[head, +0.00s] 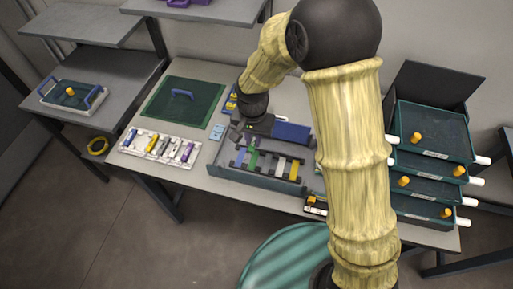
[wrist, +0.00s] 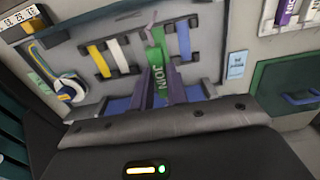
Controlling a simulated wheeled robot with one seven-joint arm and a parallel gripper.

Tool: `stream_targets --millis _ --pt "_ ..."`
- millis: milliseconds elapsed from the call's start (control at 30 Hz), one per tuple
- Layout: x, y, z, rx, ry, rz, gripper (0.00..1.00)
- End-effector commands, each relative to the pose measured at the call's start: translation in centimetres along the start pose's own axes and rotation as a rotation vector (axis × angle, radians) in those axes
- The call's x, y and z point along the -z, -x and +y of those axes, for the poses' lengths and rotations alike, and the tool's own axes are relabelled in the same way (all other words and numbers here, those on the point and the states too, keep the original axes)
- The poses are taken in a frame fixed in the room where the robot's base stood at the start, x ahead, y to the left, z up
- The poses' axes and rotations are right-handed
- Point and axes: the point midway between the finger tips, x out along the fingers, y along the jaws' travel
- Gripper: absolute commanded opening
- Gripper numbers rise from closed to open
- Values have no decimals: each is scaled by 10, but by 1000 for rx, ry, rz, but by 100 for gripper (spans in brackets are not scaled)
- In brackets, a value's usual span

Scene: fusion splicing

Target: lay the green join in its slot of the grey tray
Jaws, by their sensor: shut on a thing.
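The green join (wrist: 158,62), with white lettering, is between the two purple fingers of my gripper (wrist: 163,92). In the wrist view it lies over the grey tray (wrist: 70,58), between a white piece (wrist: 118,55) and a blue piece (wrist: 184,40). In the head view my gripper (head: 257,133) is above the grey tray (head: 230,180), and the green join (head: 252,160) shows in front of it at the black slotted holders. I cannot tell whether the join touches the slot. The fingertips are partly hidden.
A yellow piece (wrist: 98,62) sits in the tray's black holder. A white rack (head: 128,148) with several coloured pieces stands left of the tray, with a green mat (head: 165,98) behind it. Stacked green drawers (head: 428,165) stand to the right.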

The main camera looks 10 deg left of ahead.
Motion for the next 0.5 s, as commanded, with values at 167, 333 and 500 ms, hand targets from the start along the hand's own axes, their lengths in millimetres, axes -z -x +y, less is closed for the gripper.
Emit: stream_targets --millis 167,333,500 --pt "-1 0 -1 0 3 0 0" --pt "-1 0 -1 0 2 0 0" --pt "0 -3 0 -1 -1 -1 0"
